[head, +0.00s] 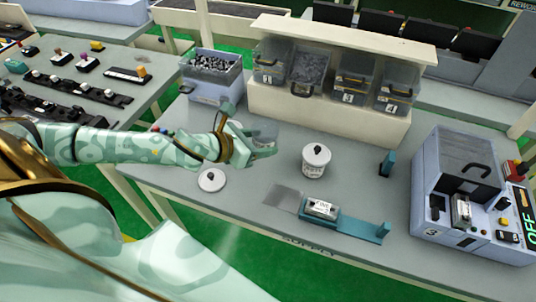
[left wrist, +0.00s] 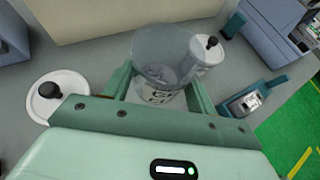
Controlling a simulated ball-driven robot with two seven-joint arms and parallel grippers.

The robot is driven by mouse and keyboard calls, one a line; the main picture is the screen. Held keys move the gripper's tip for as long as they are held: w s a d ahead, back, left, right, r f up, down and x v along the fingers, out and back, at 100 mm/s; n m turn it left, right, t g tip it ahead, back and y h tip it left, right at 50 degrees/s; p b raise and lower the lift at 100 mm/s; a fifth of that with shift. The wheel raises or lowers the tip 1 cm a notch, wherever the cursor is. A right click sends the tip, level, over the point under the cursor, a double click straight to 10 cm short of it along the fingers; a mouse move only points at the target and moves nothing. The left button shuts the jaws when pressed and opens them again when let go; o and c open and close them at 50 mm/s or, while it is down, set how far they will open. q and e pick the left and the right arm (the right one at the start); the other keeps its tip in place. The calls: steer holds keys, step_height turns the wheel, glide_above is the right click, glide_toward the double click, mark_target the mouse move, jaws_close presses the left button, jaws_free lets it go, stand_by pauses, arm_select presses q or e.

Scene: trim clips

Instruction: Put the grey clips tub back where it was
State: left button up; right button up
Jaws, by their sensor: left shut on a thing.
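My left gripper (head: 250,137) is shut on a grey, see-through, open-topped tub (head: 266,133) above the middle-left of the supply table (head: 260,215). In the left wrist view the same tub (left wrist: 163,55) is upright between the two green fingers of the gripper (left wrist: 160,92), with dark lettering low on its side. I cannot tell whether its base touches the table. A white lid with a black knob (head: 212,181) lies flat in front of the gripper; it also shows in the left wrist view (left wrist: 62,97). My right gripper is not in view.
A white lidded tub (head: 315,163) stands right of the held tub. A blue fixture (head: 350,222) holds a block marked FINE. A bin rack (head: 330,112) runs behind, with a filled grey box (head: 213,75) left of it. A machine (head: 470,195) stands right.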

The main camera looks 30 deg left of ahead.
arm_select(q)
steer(key=b, duration=0.1)
glide_above(267, 161)
step_height(267, 161, down, 4)
steer(key=shift+s+f, duration=0.1)
steer(key=shift+f, duration=0.15)
steer(key=f, duration=0.1)
steer(key=f+b, duration=0.1)
steer(key=f, duration=0.1)
steer(key=shift+w+f, duration=0.2)
steer(key=shift+f, duration=0.05)
steer(key=shift+r, duration=0.1)
steer(key=o, duration=1.2)
steer(key=shift+o, duration=0.2)
